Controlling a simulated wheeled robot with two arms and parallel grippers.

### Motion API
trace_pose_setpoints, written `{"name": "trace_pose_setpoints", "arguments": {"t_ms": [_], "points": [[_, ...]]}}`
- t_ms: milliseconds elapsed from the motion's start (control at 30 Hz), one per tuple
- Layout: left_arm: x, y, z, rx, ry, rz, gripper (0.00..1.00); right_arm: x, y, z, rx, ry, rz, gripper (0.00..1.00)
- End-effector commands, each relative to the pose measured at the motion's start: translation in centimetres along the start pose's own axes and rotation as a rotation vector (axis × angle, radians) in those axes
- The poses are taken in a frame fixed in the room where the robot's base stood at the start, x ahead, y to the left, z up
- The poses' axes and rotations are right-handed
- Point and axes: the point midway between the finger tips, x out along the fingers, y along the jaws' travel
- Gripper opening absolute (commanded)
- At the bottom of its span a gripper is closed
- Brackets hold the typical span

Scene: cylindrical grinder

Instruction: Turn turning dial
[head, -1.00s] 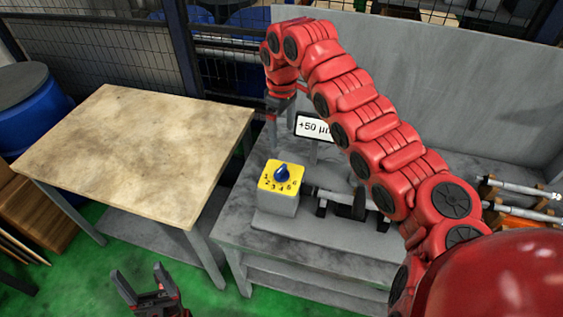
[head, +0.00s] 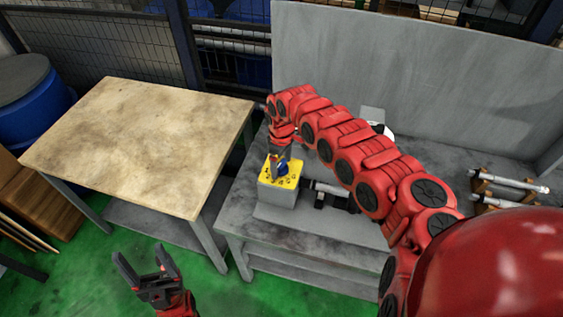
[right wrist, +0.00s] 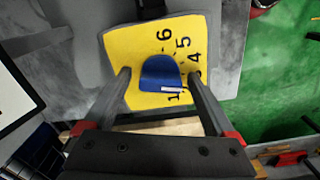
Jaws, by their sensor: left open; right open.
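The dial is a blue knob (head: 283,169) on a yellow plate (head: 266,178) with black numbers, on top of a grey box. It also shows in the right wrist view (right wrist: 160,71), with 4, 5 and 6 readable and a 1 partly covered. My right gripper (right wrist: 160,77) is open and reaches down over the plate, one finger on each side of the knob, with visible gaps to it. In the head view my right gripper (head: 279,158) partly hides the knob. My left gripper (head: 141,262) is open and empty, low over the green floor.
The grey box stands on a grey machine table (head: 240,212) beside a dark shaft holder (head: 330,196). A display panel (head: 380,129) is mostly hidden behind my right arm. Metal shafts (head: 510,180) lie on a rack at right. A wooden-topped table (head: 135,140) stands clear at left.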

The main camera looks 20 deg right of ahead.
Motion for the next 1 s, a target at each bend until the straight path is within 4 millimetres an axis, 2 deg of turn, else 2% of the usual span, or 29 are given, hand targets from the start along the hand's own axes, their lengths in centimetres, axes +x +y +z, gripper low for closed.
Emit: {"name": "trace_pose_setpoints", "arguments": {"t_ms": [167, 633, 1000], "points": [[-0.02, 0.00, 0.00, 0.000, 0.000, 0.000, 0.72, 0.00, 0.01, 0.02, 0.000, 0.000, 0.000, 0.90], [-0.01, 0.00, 0.00, 0.000, 0.000, 0.000, 0.72, -0.03, 0.03, 0.04, 0.001, -0.001, 0.000, 0.07], [0.14, -0.01, -0.03, 0.000, 0.000, 0.000, 0.72, -0.14, 0.08, 0.03, 0.078, -0.001, 0.000, 0.07]]}}
